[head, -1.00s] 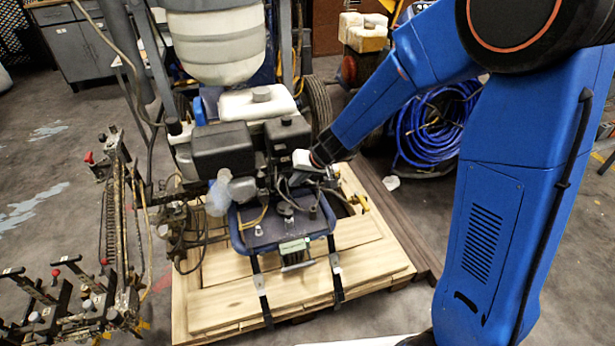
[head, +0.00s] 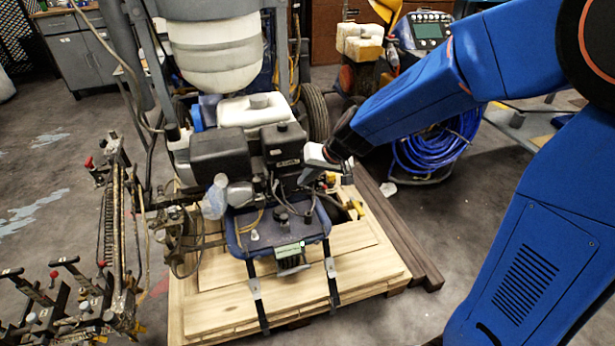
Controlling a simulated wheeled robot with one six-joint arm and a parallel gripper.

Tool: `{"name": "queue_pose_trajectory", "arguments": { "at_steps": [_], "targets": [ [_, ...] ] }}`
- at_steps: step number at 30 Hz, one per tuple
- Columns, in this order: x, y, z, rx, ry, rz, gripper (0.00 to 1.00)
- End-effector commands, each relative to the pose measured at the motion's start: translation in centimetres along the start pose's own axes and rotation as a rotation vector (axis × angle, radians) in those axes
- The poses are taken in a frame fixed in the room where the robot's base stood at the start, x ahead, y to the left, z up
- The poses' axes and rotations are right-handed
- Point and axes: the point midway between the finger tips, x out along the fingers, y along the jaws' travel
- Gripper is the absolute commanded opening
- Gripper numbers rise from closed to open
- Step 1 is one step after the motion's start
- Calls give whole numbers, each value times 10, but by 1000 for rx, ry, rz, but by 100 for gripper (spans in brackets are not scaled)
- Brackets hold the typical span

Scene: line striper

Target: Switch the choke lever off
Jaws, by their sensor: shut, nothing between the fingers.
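The line striper's engine (head: 222,152) stands on a wooden pallet (head: 215,290), with a white fuel tank (head: 256,110) on top and a black box (head: 284,145) on its right side. I cannot make out the choke lever; it is too small or hidden among the dark engine parts. My gripper (head: 308,177) is shut and empty. It is at the right side of the engine, just below and right of the black box, pointing left and down. Whether its tips touch the engine cannot be told.
Levers and rods (head: 115,230) stand at the left. A blue hose coil (head: 435,150) lies on the right. Dark planks (head: 410,240) edge the pallet.

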Motion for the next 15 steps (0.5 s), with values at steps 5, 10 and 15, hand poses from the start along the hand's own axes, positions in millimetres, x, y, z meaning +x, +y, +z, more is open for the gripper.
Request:
{"name": "queue_pose_trajectory", "arguments": {
  "at_steps": [5,10,15],
  "targets": [
    [-13,-3,2,-2,1,0,0],
    [-17,-4,3,0,0,1,0],
    [-17,-4,3,0,0,1,0]
  ]
}}
